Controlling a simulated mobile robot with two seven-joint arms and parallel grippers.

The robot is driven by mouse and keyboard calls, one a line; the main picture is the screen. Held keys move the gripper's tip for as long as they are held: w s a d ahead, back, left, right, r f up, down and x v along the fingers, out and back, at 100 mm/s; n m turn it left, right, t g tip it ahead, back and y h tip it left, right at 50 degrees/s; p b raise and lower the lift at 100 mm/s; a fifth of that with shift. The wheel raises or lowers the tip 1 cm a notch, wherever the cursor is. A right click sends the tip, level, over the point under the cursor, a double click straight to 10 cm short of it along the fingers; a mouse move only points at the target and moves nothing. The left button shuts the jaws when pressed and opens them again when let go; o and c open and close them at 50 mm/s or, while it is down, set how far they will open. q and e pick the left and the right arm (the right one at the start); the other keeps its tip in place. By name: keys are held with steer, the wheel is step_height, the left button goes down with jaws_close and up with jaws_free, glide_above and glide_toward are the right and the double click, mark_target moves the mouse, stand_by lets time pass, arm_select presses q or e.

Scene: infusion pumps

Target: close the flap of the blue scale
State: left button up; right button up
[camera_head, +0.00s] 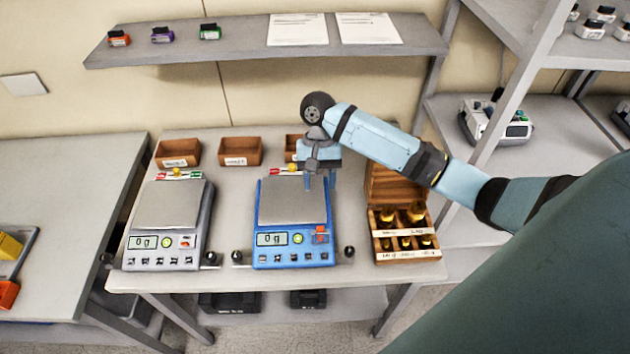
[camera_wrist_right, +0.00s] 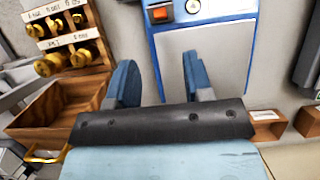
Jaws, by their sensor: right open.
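The blue scale (camera_head: 262,247) stands on the middle table, with a grey weighing plate (camera_head: 291,203), a display reading 0 g and an orange-red part (camera_head: 320,236) at its front right. I cannot clearly make out the flap or how far it is open. My right gripper (camera_head: 320,182) is open and empty over the back right of the scale, fingers pointing down. In the right wrist view, the open fingers (camera_wrist_right: 158,66) are near the scale's blue edge; the plate (camera_wrist_right: 212,60) and an orange button (camera_wrist_right: 193,7) also show. My left gripper is not in view.
A grey scale (camera_head: 165,250) stands to the left. An open wooden box of brass weights (camera_head: 408,252) stands close on the right. Small wooden bins (camera_head: 240,151) line the back, under a wall shelf (camera_head: 230,53). A rack post stands at the right.

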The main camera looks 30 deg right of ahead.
mark_target(320, 230)
steer(key=p+x, duration=0.1)
steer(key=x, duration=1.1)
steer(key=shift+w, duration=0.1)
jaws_close()
